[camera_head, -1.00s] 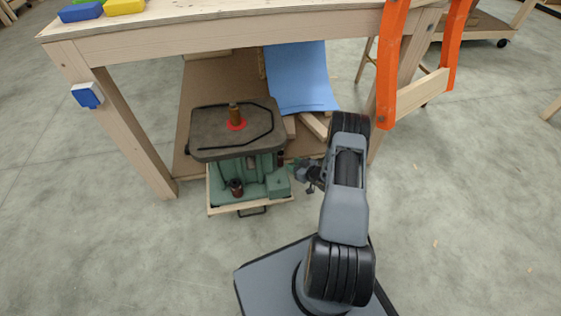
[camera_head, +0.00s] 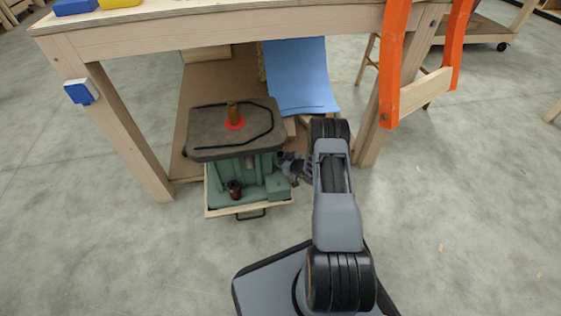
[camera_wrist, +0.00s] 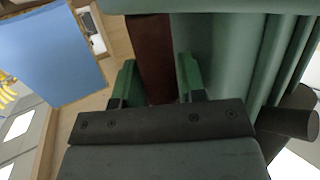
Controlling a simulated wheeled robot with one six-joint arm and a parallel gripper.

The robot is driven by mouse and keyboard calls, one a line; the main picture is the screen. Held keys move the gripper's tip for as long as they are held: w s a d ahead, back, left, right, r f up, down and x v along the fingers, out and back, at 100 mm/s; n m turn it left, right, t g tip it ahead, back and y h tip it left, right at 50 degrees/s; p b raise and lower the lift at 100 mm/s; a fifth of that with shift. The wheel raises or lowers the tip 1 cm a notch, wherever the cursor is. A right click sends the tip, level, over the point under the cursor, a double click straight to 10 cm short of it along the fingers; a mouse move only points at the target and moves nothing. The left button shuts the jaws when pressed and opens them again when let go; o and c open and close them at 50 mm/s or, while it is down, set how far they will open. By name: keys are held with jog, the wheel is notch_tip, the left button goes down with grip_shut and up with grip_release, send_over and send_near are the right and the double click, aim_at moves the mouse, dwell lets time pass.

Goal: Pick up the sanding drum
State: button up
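A dark red-brown sanding drum (camera_wrist: 153,55) stands between the two green fingers of my gripper (camera_wrist: 158,82) in the wrist view. The fingers are apart, one on each side of it, with what looks like a narrow gap; contact is not clear. In the head view my gripper (camera_head: 287,164) is at the right side of the green sander body (camera_head: 232,170), below its dark tabletop (camera_head: 205,127). The drum between the fingers is hard to make out there. Another dark brown drum (camera_head: 235,190) stands at the front left of the sander's base.
An orange-brown spindle (camera_head: 233,111) with a red ring rises from the sander's top. The sander's tabletop overhangs close to my gripper. A wooden workbench (camera_head: 230,22) spans above, with orange clamps (camera_head: 390,70) at right and a blue sheet (camera_head: 298,80) behind. The front floor is clear.

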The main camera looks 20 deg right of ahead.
jog(key=c, duration=0.6)
jog(key=shift+o, duration=0.2)
jog(key=shift+r, duration=0.1)
